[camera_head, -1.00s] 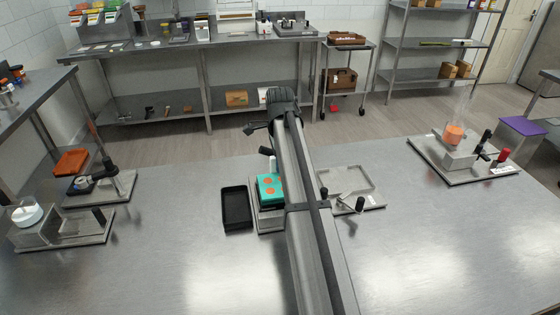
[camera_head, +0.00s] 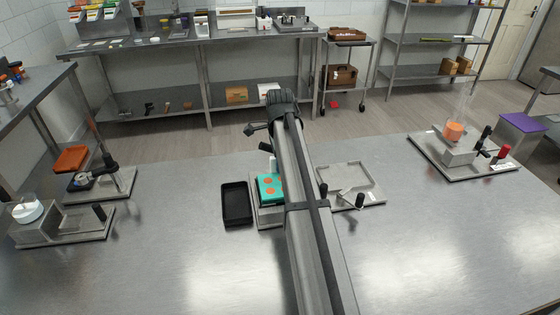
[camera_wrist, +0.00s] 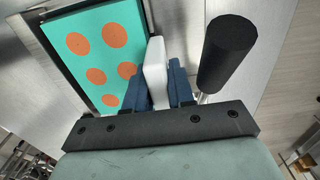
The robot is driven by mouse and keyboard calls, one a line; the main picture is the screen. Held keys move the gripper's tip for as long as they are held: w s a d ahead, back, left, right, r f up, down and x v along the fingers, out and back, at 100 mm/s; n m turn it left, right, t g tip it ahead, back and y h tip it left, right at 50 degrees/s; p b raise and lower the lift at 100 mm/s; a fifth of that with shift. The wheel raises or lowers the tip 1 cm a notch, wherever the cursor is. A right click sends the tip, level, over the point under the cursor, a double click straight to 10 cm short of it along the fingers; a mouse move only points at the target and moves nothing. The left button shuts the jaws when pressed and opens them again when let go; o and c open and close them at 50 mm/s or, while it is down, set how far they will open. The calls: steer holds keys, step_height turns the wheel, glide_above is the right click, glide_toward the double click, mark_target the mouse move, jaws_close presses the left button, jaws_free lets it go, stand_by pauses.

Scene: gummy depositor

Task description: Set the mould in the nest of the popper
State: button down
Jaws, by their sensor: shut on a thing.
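The mould (camera_head: 266,188) is a teal slab with orange round fills. In the head view it sits over a grey metal base (camera_head: 268,217), left of my arm. In the wrist view the mould (camera_wrist: 85,50) fills the upper left, with a white upright tab (camera_wrist: 155,72) at its edge. My gripper (camera_wrist: 157,90) has its blue fingers shut on this tab, which also shows in the head view (camera_head: 272,163). My arm hides part of the base. I cannot tell whether the mould is fully seated on it.
A black tray (camera_head: 236,204) stands just left of the base. A black handle (camera_wrist: 228,52) rises close to my fingers. A metal plate with a shallow frame (camera_head: 350,178) and black knobs lies right of my arm. The front left of the table is clear.

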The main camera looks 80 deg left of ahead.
steer(key=c, duration=0.9)
jaws_free()
steer(key=shift+a+r, duration=0.1)
steer(key=shift+r, duration=0.05)
step_height(320, 180, up, 14)
steer(key=shift+f, duration=0.2)
